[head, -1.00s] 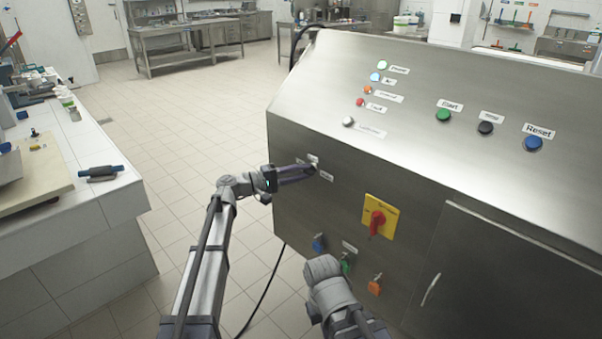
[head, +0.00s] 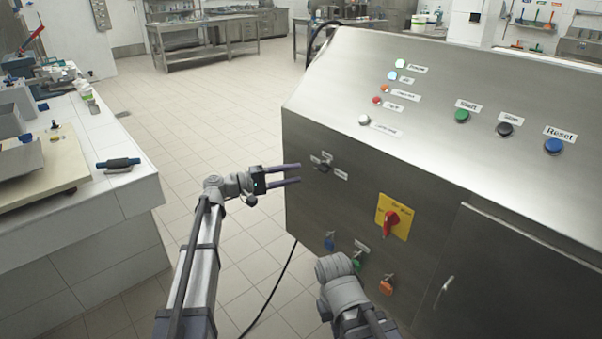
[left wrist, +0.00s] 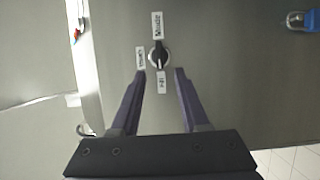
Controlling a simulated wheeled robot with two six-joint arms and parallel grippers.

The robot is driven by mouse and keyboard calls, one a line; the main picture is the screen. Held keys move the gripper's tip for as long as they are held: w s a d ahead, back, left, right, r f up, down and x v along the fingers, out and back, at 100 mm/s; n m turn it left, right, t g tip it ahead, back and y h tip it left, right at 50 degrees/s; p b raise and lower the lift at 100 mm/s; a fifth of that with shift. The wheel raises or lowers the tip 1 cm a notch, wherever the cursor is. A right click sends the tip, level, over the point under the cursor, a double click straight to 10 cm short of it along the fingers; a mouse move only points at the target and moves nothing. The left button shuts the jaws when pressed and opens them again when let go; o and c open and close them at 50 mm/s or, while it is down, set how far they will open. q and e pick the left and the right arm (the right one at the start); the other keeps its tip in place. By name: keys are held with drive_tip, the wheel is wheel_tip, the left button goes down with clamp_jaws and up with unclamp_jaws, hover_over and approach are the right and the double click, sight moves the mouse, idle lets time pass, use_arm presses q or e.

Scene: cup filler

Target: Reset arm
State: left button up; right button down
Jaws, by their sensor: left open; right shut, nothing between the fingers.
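My left gripper (head: 299,174) is open and empty, just left of the front panel of the steel machine (head: 350,150). In the left wrist view its two purple fingers (left wrist: 160,73) are apart. A black selector knob (head: 322,167) with small labels around it sits on that panel, right of the fingertips. In the left wrist view the knob (left wrist: 159,57) is beyond the fingertips and roughly centred between them, with the fingers not closed on it. A grey part of my right arm shows at the bottom of the head view; its gripper is not visible.
A red rotary switch on a yellow plate (head: 378,213) is right of the knob. Blue (head: 329,242), green (head: 356,265) and orange (head: 387,286) fittings are below. Buttons and lamps line the sloped top. A white-tiled counter (head: 135,190) stands left, with open floor between.

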use_arm(q)
drive_tip(key=shift+a, duration=0.1)
drive_tip(key=s+d+f+m+g+y+p, duration=0.2)
drive_tip(key=s+d+m+g+y+p, duration=0.25)
drive_tip(key=s, duration=0.55)
drive_tip(key=s+d+f+m+g+y+p, duration=0.1)
drive_tip(key=s+d+f+g+y+p, duration=0.15)
drive_tip(key=s+d+p, duration=0.6)
drive_tip(key=s+a+r+m+y+p, duration=0.1)
drive_tip(key=s+a+y+p, duration=0.2)
drive_tip(key=s+a+y, duration=0.2)
drive_tip(key=s+a+r+m+y+p, duration=0.1)
drive_tip(key=s+a+y+p, duration=0.3)
drive_tip(key=s, duration=0.7)
drive_tip(key=shift+a+r+m+y, duration=0.35)
drive_tip(key=shift+a+m+y, duration=0.1)
drive_tip(key=shift+a+y, duration=0.55)
